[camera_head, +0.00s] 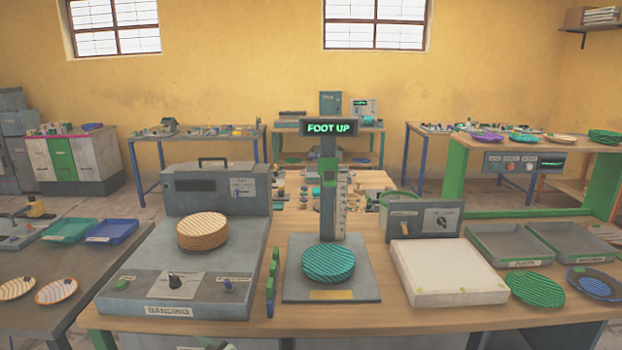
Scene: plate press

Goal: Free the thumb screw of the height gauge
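The height gauge (331,293) stands on the bench in the middle of the view. Its upright grey column (328,205) carries a green block (328,170) and a pale scale (342,205) at the right side. The display (328,127) on top reads "FOOT UP" in green letters. A teal ribbed disc (329,264) lies on the gauge's base. The thumb screw is too small to make out for certain.
A grey banding machine (185,285) with a tan ribbed disc (202,231) stands on the left. A white block (448,272), grey trays (510,246) and patterned discs (535,289) lie on the right.

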